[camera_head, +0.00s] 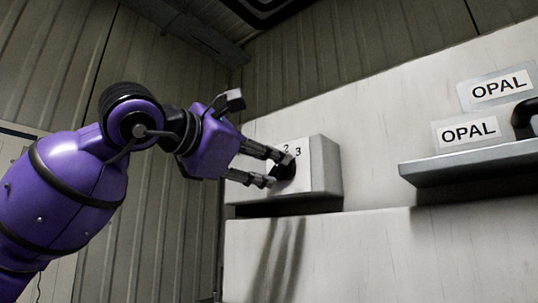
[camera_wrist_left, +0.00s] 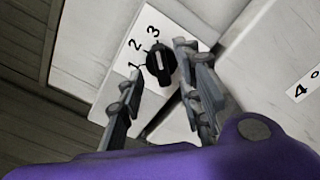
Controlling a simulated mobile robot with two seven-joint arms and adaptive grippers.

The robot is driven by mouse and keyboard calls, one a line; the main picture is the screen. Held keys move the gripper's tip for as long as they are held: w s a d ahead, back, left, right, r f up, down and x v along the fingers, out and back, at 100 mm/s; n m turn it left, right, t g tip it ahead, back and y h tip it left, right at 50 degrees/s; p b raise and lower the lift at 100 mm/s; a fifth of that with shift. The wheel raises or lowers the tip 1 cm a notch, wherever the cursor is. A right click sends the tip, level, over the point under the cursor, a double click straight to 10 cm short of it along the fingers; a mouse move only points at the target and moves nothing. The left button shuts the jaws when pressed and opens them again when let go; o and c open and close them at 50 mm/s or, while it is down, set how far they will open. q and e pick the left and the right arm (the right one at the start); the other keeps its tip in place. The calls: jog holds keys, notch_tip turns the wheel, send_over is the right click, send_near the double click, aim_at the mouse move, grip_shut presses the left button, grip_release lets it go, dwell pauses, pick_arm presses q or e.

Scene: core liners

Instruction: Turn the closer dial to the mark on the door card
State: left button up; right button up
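The dial (camera_head: 284,170) is a round black knob with a pale bar across it, on a white plate numbered 1, 2, 3 on the front of a white box. In the left wrist view the dial (camera_wrist_left: 160,63) shows with its bar pointing roughly toward the 3; the exact setting is hard to tell. My left gripper (camera_head: 280,168) has its two fingers spread, with the dial between the fingertips (camera_wrist_left: 161,58). I cannot tell whether they touch it. In the head view the fingers partly cover the dial and the 1. My right gripper is not in view.
The white box (camera_head: 325,165) sticks out from a large pale panel (camera_head: 380,260).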

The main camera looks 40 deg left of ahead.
aim_at(281, 168)
pick_arm(q)
jog(key=w, duration=0.2)
jog(key=shift+w+d, duration=0.1)
jog(key=shift+w, duration=0.2)
jog(key=shift+w+f, duration=0.1)
jog(key=shift+w, duration=0.05)
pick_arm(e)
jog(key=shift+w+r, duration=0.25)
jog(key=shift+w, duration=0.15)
pick_arm(q)
jog(key=shift+c, duration=0.4)
grip_shut()
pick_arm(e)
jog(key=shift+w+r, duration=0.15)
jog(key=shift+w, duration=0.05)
